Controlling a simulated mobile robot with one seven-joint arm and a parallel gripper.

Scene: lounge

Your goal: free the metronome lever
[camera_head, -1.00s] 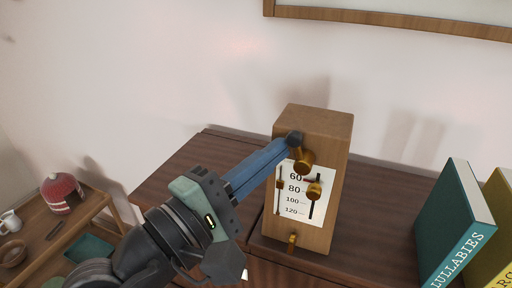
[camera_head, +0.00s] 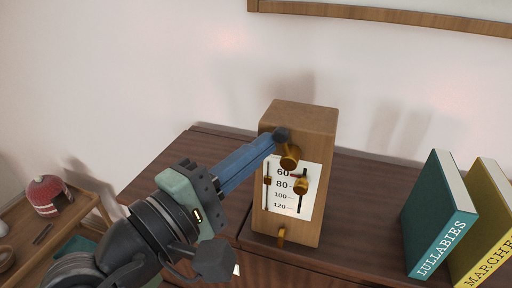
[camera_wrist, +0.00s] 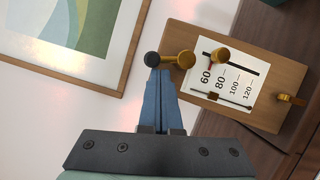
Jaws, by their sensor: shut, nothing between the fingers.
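The wooden metronome (camera_head: 312,118) stands upright on the dark cabinet. Its white scale reads 60 to 120. At the top of its front is a lever with a dark round knob (camera_wrist: 151,58) and a brass hub (camera_wrist: 185,60); the lever also shows in the head view (camera_head: 290,158). A brass knob (camera_wrist: 220,55) sits in a dark slot on the scale. A small brown slider (camera_wrist: 235,97) is on a thin rod beside it. A brass peg (camera_wrist: 290,99) is low on the front. My gripper (camera_wrist: 160,73) is shut and empty, its tips right by the dark knob; I cannot tell whether they touch.
A teal book (camera_head: 438,215) and a yellow book (camera_head: 490,220) stand right of the metronome. The cabinet top (camera_head: 362,200) between them is clear. A framed picture (camera_wrist: 75,35) hangs behind. A lower wooden shelf (camera_head: 25,215) at left holds a red jar (camera_head: 48,195).

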